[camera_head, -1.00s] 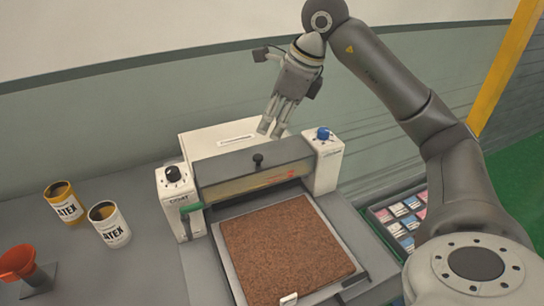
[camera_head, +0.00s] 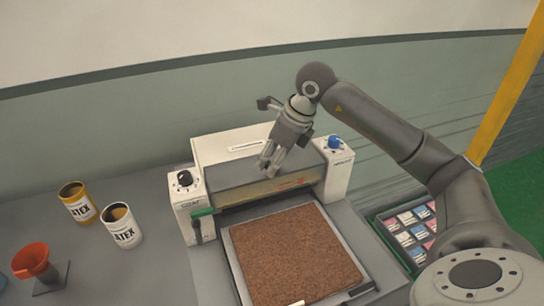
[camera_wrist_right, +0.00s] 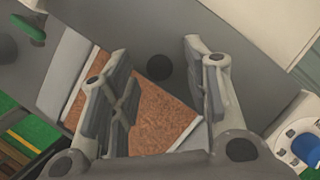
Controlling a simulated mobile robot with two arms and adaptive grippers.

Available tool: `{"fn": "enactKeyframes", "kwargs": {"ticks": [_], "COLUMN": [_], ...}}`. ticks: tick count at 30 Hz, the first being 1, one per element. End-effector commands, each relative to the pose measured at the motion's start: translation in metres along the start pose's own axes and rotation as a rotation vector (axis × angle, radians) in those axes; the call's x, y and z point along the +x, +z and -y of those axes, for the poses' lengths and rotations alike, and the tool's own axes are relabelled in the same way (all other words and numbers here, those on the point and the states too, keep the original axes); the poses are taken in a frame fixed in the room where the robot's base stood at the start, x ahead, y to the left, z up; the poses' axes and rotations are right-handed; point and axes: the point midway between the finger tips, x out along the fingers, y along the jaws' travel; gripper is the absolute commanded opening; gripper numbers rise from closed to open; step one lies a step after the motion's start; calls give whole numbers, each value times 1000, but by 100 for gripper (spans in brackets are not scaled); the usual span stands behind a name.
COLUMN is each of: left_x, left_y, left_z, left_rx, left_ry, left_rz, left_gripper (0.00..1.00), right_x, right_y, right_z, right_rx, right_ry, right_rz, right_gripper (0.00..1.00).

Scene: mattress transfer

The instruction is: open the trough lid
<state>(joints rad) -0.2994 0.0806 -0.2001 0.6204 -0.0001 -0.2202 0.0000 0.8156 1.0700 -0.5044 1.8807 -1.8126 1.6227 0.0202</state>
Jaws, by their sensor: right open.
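The trough lid (camera_head: 228,182) is the grey cover across the white coating machine (camera_head: 208,150), and it looks closed. It also shows in the right wrist view (camera_wrist_right: 130,28). Its round black knob (camera_wrist_right: 159,67) lies between my right fingers in the wrist view; in the head view the gripper hides it. My right gripper (camera_head: 268,168) is open and points down over the middle of the lid. Contact with the knob cannot be told. My left gripper is in neither view.
A brown fibre slab (camera_head: 295,255) lies in front of the machine. A black dial (camera_head: 184,178) and a blue dial (camera_head: 334,142) top its ends. Latex cans (camera_head: 122,226) and an orange funnel (camera_head: 33,259) stand left. A tray of packets (camera_head: 375,222) is right.

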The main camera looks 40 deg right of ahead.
Motion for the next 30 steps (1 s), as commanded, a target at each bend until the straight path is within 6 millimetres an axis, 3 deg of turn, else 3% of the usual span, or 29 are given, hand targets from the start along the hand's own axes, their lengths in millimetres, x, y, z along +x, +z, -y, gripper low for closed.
{"fn": "enactKeyframes", "kwargs": {"ticks": [9,19,30], "left_x": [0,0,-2], "left_y": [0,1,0], "left_z": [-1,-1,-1], "left_rx": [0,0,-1], "left_ry": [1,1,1], "left_rz": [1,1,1], "left_gripper": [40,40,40], "right_x": [3,3,2], "right_y": [0,0,3], "right_z": [0,0,2], "right_rx": [0,0,1], "right_ry": [0,0,-1], "right_rz": [-1,-1,1], "right_gripper": [43,0,0]}}
